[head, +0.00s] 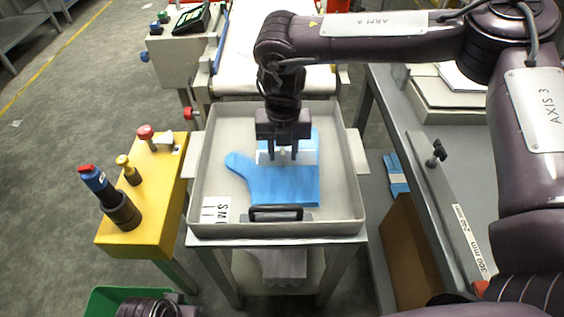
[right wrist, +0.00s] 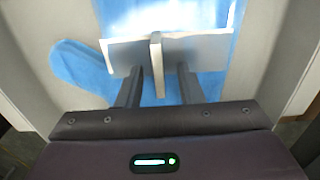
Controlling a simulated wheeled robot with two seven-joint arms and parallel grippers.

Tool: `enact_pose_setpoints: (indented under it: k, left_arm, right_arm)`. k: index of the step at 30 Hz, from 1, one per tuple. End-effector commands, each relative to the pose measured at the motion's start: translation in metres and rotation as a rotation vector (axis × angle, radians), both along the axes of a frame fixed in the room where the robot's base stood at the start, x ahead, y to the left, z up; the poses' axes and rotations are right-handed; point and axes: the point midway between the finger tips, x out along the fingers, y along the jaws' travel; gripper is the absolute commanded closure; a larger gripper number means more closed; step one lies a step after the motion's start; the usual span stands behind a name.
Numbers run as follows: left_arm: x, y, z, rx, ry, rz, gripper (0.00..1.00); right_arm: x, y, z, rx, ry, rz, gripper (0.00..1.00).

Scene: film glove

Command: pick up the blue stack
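The blue stack (head: 265,182) is a flat, glove-shaped pile lying in a shallow grey tray (head: 350,205). A pale band (head: 310,157) with an upright fin crosses it; the fin (right wrist: 156,52) stands up in the right wrist view, where the blue stack (right wrist: 80,70) shows around it. My right gripper (head: 284,157) points down over the band. Its fingers (right wrist: 158,85) are apart, one on each side of the fin, with gaps visible on both sides. A dark part at the bottom left edge looks like my left gripper (head: 150,307); its fingers cannot be made out.
The tray has raised walls, a black handle (head: 275,213) and a printed label (head: 215,210). A yellow stand (head: 135,240) with knobs is at left, above a green bin (head: 100,300). A grey bench (head: 430,150) is at right; another blue glove piece (head: 396,175) lies beside it.

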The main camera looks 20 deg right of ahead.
Motion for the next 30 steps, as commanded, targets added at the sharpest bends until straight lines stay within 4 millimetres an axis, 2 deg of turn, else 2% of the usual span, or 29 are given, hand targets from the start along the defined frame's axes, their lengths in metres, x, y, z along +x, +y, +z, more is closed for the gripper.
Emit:
enact_pose_setpoints:
  k: [4,5,12,25,30]
  left_arm:
    - [0.0,0.0,0.0,0.0,0.0,0.0,0.64]
    - [0.0,0.0,0.0,0.0,0.0,0.0,0.64]
    - [0.0,0.0,0.0,-0.001,0.0,0.0,0.64]
    - [0.0,0.0,0.001,0.0,0.0,0.001,0.64]
    - [-0.002,0.001,0.004,0.004,0.01,0.004,0.64]
  right_arm:
    - [0.0,0.0,0.0,0.0,0.0,0.0,0.66]
    - [0.0,0.0,0.0,0.0,0.0,0.0,0.69]
    - [0.0,0.0,0.001,0.0,0.0,0.0,1.0]
    - [0.0,0.0,0.002,0.0,-0.001,0.0,1.0]
    - [0.001,0.0,0.02,0.001,-0.004,0.0,1.0]
